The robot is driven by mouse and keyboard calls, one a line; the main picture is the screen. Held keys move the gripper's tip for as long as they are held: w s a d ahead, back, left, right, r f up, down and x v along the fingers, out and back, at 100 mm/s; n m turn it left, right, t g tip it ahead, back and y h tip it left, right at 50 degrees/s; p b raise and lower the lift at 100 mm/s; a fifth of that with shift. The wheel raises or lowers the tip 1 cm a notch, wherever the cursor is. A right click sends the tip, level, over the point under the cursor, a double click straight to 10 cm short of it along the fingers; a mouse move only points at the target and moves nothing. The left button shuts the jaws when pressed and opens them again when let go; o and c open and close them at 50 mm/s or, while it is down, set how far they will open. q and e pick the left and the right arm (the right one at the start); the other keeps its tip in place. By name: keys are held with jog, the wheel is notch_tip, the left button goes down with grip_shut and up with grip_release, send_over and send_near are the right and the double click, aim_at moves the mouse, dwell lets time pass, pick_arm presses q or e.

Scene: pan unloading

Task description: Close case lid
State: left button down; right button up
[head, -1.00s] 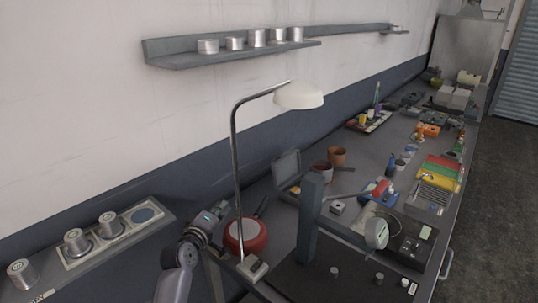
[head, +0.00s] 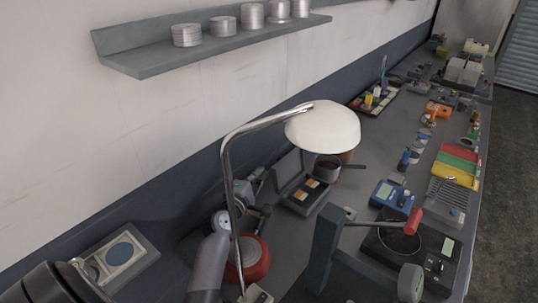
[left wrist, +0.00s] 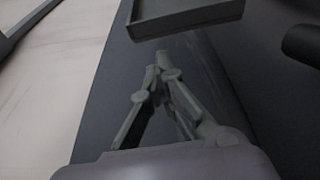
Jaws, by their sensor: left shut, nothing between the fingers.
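The case (head: 305,203) is a small grey box on the bench in the head view, with orange-and-white items inside. Its lid (head: 288,168) stands open, upright at the back-left side. My left gripper (head: 260,178) is behind the lid, on the wall side, partly hidden by the lamp pole. In the left wrist view my left gripper (left wrist: 162,60) is shut and empty. A grey edged panel (left wrist: 188,14), which looks like the lid, lies just beyond its fingertips; whether they touch is unclear. My right gripper is not in view.
The lamp (head: 322,127) arches close to my left arm. A red pan (head: 256,262) sits below the arm. A dark pot (head: 328,172) stands right behind the case. A grey upright stand (head: 324,240) is in front. The shelf (head: 200,55) holds several metal cylinders.

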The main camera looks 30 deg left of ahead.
aim_at(286, 168)
pick_arm(q)
jog(key=x, duration=0.8)
jog(key=shift+d+r+m, duration=0.3)
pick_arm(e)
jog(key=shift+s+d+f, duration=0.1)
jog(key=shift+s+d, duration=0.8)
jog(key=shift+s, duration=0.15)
